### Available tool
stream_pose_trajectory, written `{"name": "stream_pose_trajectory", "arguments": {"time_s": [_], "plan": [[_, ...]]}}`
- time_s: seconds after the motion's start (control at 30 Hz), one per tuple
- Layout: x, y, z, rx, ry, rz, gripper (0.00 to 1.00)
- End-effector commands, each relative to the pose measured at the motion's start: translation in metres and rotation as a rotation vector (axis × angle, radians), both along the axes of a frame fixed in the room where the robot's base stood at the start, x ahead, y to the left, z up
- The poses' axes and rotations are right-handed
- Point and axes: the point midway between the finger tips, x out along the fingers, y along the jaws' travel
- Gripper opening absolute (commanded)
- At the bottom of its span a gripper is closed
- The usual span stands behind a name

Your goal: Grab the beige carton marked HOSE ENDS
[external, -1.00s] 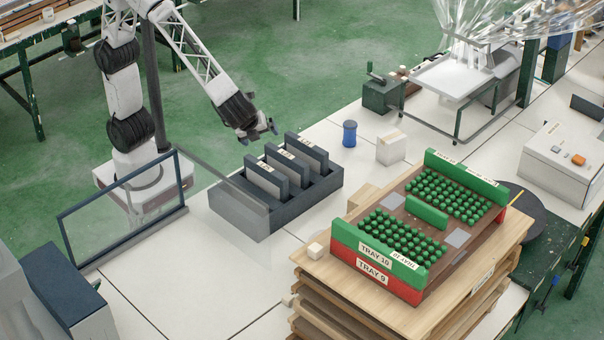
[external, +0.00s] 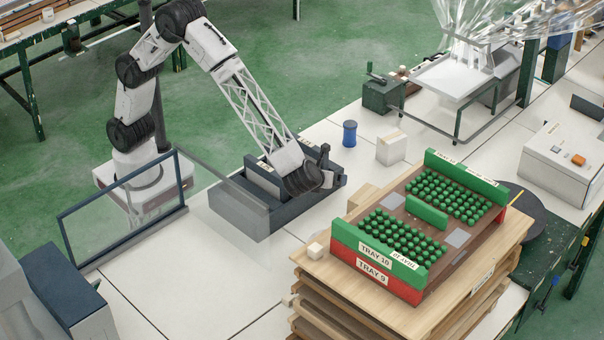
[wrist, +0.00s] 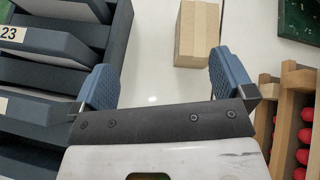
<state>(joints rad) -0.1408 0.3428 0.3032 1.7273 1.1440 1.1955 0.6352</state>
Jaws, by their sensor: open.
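In the wrist view a tan carton (wrist: 197,36) lies on the white table beyond my gripper (wrist: 160,72), nearer the right finger. No marking is readable on it. My gripper is open and its blue fingers have nothing between them. The external view shows a tan carton (external: 362,197) beside the wooden tray stack, partly hidden by it, and a cream carton (external: 391,149) farther back with a small label on top. I cannot read HOSE ENDS on either. My gripper (external: 325,158) is over the right end of the dark slotted rack there, its fingers hard to make out.
The dark rack (wrist: 112,50) lies close on the left in the wrist view. Wooden trays with red balls (wrist: 293,125) are close on the right. A blue cylinder (external: 349,133) stands behind my gripper. A clear panel (external: 125,210) stands near my base.

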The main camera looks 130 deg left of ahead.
Motion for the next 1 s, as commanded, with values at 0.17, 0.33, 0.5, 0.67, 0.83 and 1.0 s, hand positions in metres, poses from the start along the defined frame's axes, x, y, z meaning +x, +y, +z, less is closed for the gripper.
{"name": "stream_pose_trajectory", "arguments": {"time_s": [0.17,0.33,0.5,0.67,0.83,1.0], "plan": [[0.031,0.02,-0.037,0.056,0.085,-0.06,1.0],[0.053,0.036,-0.066,0.103,0.153,-0.108,1.0],[0.066,0.045,-0.083,0.131,0.195,-0.138,1.0],[0.07,0.047,-0.087,0.139,0.207,-0.147,1.0],[0.07,0.047,-0.088,0.139,0.206,-0.147,1.0],[0.069,0.048,-0.088,0.139,0.207,-0.147,1.0]]}}
